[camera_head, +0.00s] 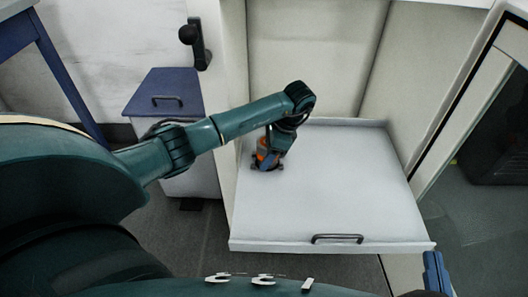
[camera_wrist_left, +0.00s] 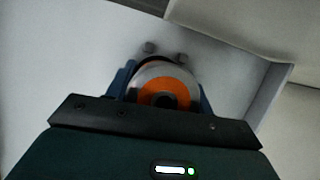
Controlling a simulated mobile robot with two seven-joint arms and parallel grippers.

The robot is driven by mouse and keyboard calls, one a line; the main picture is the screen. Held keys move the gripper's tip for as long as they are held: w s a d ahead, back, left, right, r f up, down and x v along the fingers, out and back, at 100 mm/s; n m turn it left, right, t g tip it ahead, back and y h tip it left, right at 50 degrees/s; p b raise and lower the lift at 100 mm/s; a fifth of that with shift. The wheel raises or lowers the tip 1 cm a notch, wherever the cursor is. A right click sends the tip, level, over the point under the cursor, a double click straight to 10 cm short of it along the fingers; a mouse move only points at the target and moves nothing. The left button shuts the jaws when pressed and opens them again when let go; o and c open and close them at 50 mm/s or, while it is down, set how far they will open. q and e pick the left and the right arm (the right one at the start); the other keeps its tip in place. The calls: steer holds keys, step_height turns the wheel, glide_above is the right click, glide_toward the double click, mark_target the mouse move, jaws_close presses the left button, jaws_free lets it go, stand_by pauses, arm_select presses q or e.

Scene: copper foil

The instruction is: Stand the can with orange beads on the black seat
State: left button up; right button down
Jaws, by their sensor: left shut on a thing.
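The can with orange beads (camera_head: 263,146) is at my left gripper (camera_head: 268,158), over the white surface of an open drawer. In the left wrist view the can (camera_wrist_left: 157,80) shows its round end, an orange ring with a pale rim and dark centre. The blue fingers of my left gripper (camera_wrist_left: 160,90) are shut on its two sides. A dark edge with small grey knobs shows just beyond the can; it may be the black seat (camera_wrist_left: 150,62), mostly hidden. I cannot tell whether the can touches it. Blue fingers of my right gripper (camera_head: 436,272) show at the lower right.
The open white drawer (camera_head: 350,190) has low walls and a dark handle (camera_head: 337,238) at its front. Its right part is bare. A blue-topped cabinet (camera_head: 165,90) stands left of it. A dark object (camera_head: 497,140) sits far right.

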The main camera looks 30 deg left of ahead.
arm_select(q)
steer(key=o, duration=1.1)
steer(key=shift+f, duration=0.1)
